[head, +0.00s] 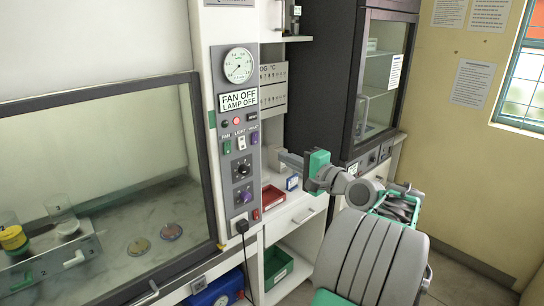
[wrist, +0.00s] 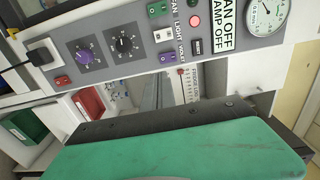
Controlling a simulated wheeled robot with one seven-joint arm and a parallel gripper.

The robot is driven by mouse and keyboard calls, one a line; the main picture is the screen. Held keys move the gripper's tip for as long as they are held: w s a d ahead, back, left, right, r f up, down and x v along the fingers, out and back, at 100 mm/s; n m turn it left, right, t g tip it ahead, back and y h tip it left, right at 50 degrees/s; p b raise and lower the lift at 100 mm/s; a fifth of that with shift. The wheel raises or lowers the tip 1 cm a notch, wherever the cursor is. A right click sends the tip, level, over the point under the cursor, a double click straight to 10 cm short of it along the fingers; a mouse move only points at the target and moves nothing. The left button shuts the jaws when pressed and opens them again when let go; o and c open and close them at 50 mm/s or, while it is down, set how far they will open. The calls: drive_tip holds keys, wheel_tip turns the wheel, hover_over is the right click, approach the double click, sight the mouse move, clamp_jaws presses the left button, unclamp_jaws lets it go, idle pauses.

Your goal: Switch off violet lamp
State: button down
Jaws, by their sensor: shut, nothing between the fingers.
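The violet switch (head: 254,138) is a small purple rocker under the VIOLET label, rightmost in the row of switches on the grey control panel; it also shows in the wrist view (wrist: 166,57). The sign (head: 238,100) above reads FAN OFF and LAMP OFF. It also shows in the wrist view (wrist: 222,25). My gripper (head: 279,157) is shut and empty, just right of the panel and a little lower than the violet switch in the head view. In the wrist view its grey fingers (wrist: 156,90) point at the panel near that switch; I cannot tell any contact.
Beside it are the green fan switch (head: 227,147) and white light switch (head: 241,143). A black knob (head: 242,168), a purple knob (head: 242,196) and a plug (head: 242,226) are lower. A glass-fronted hood (head: 100,160) stands left, a dark cabinet (head: 345,80) right.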

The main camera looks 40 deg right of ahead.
drive_tip(key=shift+s+d, duration=0.1)
drive_tip(key=shift+s, duration=1.75)
